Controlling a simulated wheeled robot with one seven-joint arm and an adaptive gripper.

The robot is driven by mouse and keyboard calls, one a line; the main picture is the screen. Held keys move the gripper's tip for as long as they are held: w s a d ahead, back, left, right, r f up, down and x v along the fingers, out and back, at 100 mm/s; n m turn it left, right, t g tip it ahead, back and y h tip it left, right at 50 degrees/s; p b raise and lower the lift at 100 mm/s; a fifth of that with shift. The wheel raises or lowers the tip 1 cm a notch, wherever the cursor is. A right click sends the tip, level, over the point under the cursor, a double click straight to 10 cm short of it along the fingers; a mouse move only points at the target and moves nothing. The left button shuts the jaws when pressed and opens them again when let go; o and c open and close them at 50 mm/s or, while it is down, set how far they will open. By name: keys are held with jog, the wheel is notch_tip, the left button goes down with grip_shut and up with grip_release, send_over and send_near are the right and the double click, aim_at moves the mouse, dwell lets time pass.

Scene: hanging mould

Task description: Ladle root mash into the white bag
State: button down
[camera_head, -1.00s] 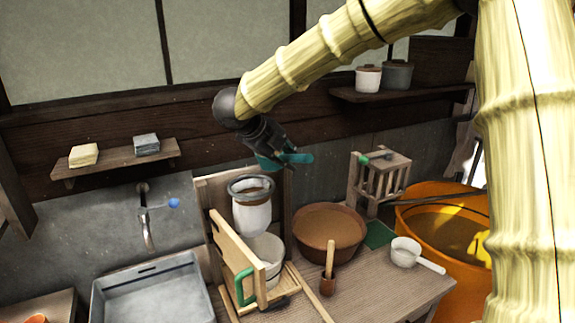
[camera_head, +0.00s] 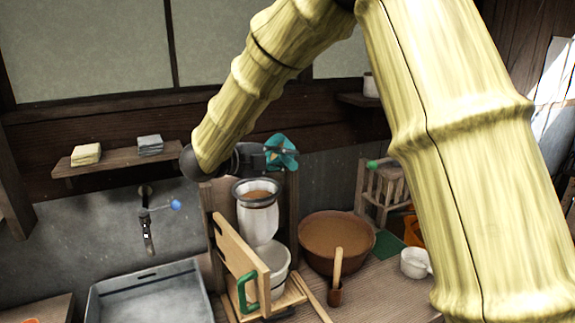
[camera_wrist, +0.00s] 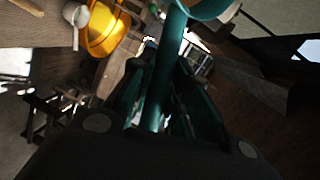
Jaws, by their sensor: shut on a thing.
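My gripper (camera_head: 262,158) is shut on the handle of a teal ladle (camera_head: 281,150), above and behind the white bag. In the wrist view the ladle handle (camera_wrist: 160,85) runs between the fingers, with its cup at the top edge. What the cup holds cannot be told. The white bag (camera_head: 258,222) hangs upright in a dark ring on a wooden stand, with brown mash (camera_head: 258,197) visible in its mouth. A brown bowl (camera_head: 308,258) of root mash (camera_head: 335,232) stands to its right.
A white pail (camera_head: 277,262) stands under the bag. A hinged wooden board (camera_head: 238,255) with a green handle stands in front. My arm covers the right side.

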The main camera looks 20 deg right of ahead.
jog(key=shift+s+a+f+h+b, duration=0.15)
jog(key=shift+a+f+h+b, duration=0.05)
jog(key=shift+h+b, duration=0.1)
jog(key=a+f+h+b, duration=0.1)
jog(key=h+b, duration=0.1)
jog(key=b, duration=0.2)
jog(key=a+f+n+t+h+b, duration=0.1)
jog(key=h+b, duration=0.2)
jog(key=b, duration=0.1)
jog(key=a+f+t+h+b, duration=0.1)
jog(key=h+b, duration=0.1)
jog(key=b, duration=0.2)
jog(key=shift+a+f+n+h, duration=0.2)
jog(key=shift+a+n+h, duration=0.1)
jog(key=shift+h, duration=0.1)
jog(key=shift+r, duration=0.1)
dwell(1.4)
